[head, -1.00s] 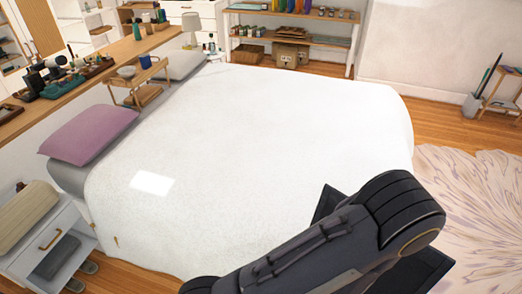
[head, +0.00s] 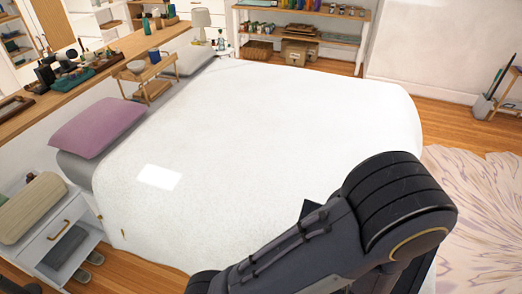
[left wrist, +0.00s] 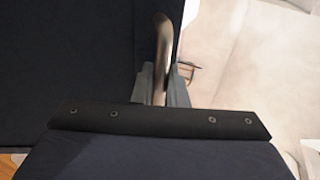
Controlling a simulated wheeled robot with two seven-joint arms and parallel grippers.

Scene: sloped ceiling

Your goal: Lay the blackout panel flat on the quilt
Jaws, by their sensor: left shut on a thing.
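The white quilt (head: 250,140) covers the bed, with its middle bare. The dark blackout panel is mostly hidden behind my arm in the head view; a small dark corner (head: 309,209) shows at the arm's edge. In the left wrist view, a dark navy panel face (left wrist: 75,60) fills the upper left. My left gripper (left wrist: 163,85) is shut around a curved metal handle (left wrist: 162,40) beside that face. How the handle joins the panel is not clear. My right gripper is in neither view.
A mauve pillow (head: 97,127) and a small wooden tray table (head: 148,76) are at the bed's head. A white nightstand (head: 50,235) stands at lower left. A wooden shelf (head: 300,38) stands behind the bed. A patterned rug (head: 485,195) lies on the right.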

